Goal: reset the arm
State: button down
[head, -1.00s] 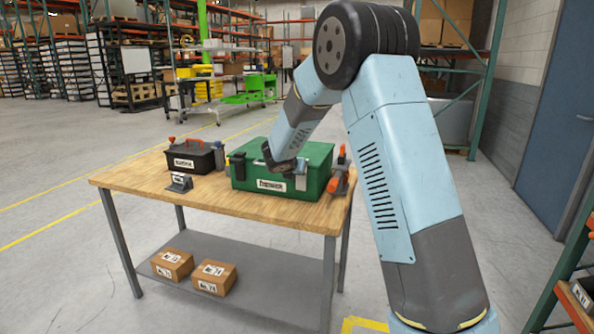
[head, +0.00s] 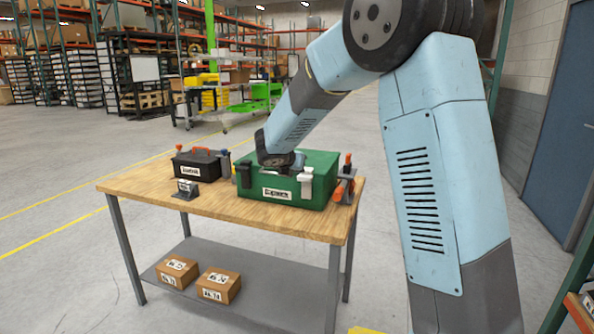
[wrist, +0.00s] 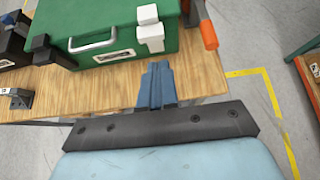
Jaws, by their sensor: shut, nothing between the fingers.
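My arm reaches in from the right in the head view, its wrist in front of and above the green toolbox (head: 318,190) on the wooden workbench (head: 140,188). The gripper itself is hidden behind the wrist there. In the wrist view my gripper (wrist: 158,70) shows as two blue fingers closed together, with nothing between them. The fingertips are seen over the bench's front edge, just short of the green toolbox (wrist: 105,52). The toolbox lid is shut, with a white latch (wrist: 150,30) at its front.
A black toolbox (head: 196,166) and a small label stand (head: 186,189) sit left on the bench. An orange-handled tool (head: 344,187) lies right of the green toolbox. Two cardboard boxes (head: 218,287) rest on the lower shelf. A shelf rack (wrist: 312,75) stands at right.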

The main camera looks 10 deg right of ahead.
jog(key=s+d+r+m+g, duration=0.2)
jog(key=s+d+r+m, duration=0.2)
jog(key=s+d+m, duration=0.5)
jog(key=s+d+r+m+g, duration=0.2)
jog(key=s+d+r+m, duration=0.3)
jog(key=s, duration=0.7)
jog(key=s+f+m+y, duration=0.1)
jog(key=s+m+y, duration=0.1)
jog(key=s+m, duration=0.6)
jog(key=s+a+f+m+y, duration=0.1)
jog(key=s+m+y, duration=0.2)
jog(key=s+m, duration=0.5)
jog(key=s, duration=0.7)
jog(key=shift+a+f+m+g, duration=0.25)
jog(key=shift+f+m+g, duration=0.05)
jog(key=shift+f, duration=0.1)
